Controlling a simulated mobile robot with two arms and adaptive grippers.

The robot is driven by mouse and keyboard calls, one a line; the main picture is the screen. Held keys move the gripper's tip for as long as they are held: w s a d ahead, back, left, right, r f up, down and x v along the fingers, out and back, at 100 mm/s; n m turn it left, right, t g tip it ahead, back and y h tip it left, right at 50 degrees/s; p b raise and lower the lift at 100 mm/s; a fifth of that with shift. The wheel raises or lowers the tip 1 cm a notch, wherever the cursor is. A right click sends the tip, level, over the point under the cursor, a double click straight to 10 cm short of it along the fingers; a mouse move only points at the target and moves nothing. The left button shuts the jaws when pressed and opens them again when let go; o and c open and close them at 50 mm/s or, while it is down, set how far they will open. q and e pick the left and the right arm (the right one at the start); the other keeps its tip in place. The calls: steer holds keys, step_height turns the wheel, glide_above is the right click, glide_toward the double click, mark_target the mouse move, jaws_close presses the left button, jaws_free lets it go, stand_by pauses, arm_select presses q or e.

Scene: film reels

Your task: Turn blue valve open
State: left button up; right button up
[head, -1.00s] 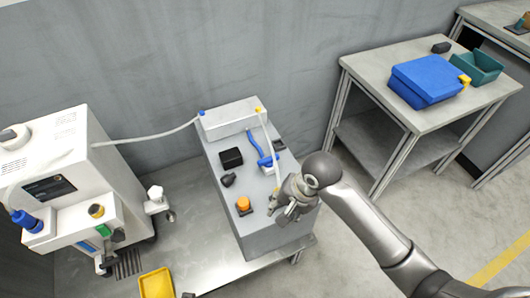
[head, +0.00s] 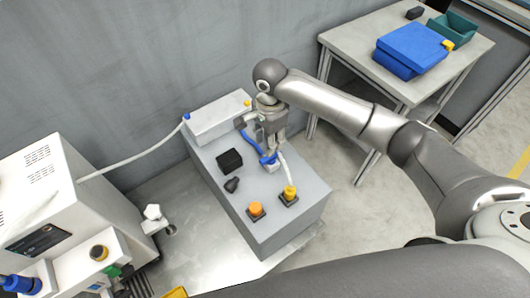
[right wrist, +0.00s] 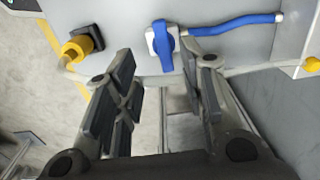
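The blue valve (head: 268,159) sits on a white block on top of the grey box (head: 262,228). A blue hose (head: 251,139) runs from it toward the white housing at the back. In the right wrist view the valve handle (right wrist: 163,46) is just beyond the fingertips, with the blue hose (right wrist: 235,24) leading right. My right gripper (right wrist: 158,75) is open and empty, its two fingers apart below the valve and not closed on it. In the head view my right gripper (head: 271,140) is over the back right of the box, beside the valve. My left gripper is not in view.
An orange knob (head: 257,209), a yellow connector (head: 290,192) with a pale hose, and a black block (head: 229,160) are on the box. A white machine (head: 45,190) stands left. A table (head: 450,75) with a blue case (head: 411,48) stands right.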

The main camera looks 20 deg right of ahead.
mark_target(271, 158)
step_height(271, 158, down, 8)
steer(key=shift+w+a+b, duration=0.15)
steer(key=shift+b, duration=0.2)
steer(key=shift+c, duration=0.4)
jaws_close()
